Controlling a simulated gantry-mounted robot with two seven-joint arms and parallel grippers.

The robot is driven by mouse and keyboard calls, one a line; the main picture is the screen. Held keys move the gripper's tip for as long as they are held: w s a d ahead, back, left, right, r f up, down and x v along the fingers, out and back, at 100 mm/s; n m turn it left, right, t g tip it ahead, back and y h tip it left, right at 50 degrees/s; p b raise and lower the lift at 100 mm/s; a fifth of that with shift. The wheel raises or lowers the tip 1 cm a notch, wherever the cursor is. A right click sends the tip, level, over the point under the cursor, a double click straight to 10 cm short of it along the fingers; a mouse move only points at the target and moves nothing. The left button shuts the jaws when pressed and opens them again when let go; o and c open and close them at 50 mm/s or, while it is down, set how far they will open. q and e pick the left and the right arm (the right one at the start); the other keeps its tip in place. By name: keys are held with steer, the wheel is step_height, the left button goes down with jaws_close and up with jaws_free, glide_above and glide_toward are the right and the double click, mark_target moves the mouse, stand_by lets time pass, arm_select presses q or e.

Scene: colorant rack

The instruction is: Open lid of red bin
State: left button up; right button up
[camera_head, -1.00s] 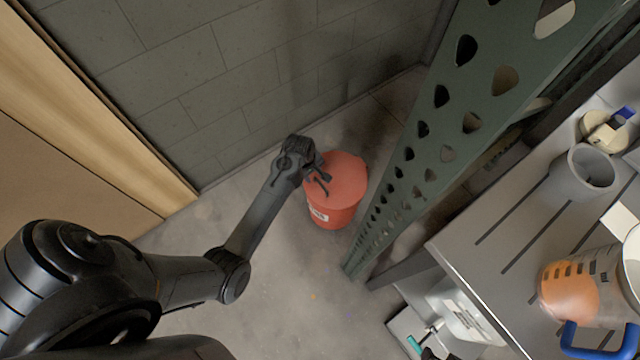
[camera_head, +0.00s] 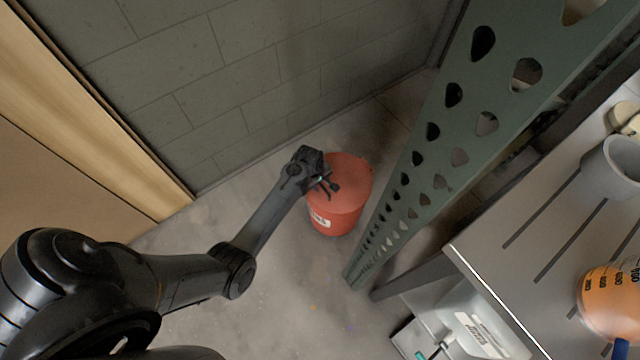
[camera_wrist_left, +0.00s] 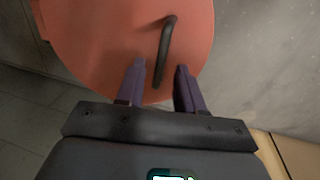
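The red bin (camera_head: 336,218) stands on the floor between the block wall and the green rack upright. Its red lid (camera_head: 352,172) is on and looks closed. In the left wrist view the lid (camera_wrist_left: 100,45) fills the upper left, with a dark bar handle (camera_wrist_left: 164,52) on it. My left gripper (camera_head: 330,188) is over the near left part of the lid. In the left wrist view its two fingers (camera_wrist_left: 160,88) are apart, with the near end of the handle between or just beyond their tips. Whether they touch it, I cannot tell. My right gripper is not in view.
The green perforated rack upright (camera_head: 430,165) rises close to the bin's right. The grey block wall (camera_head: 250,80) is behind it. A grey shelf (camera_head: 520,245) with a grey cup (camera_head: 612,168) and an orange beaker (camera_head: 608,300) is at right. The floor (camera_head: 290,290) in front is clear.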

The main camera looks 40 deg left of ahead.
arm_select(q)
steer(key=shift+c, duration=0.2)
jaws_close()
stand_by(1.4)
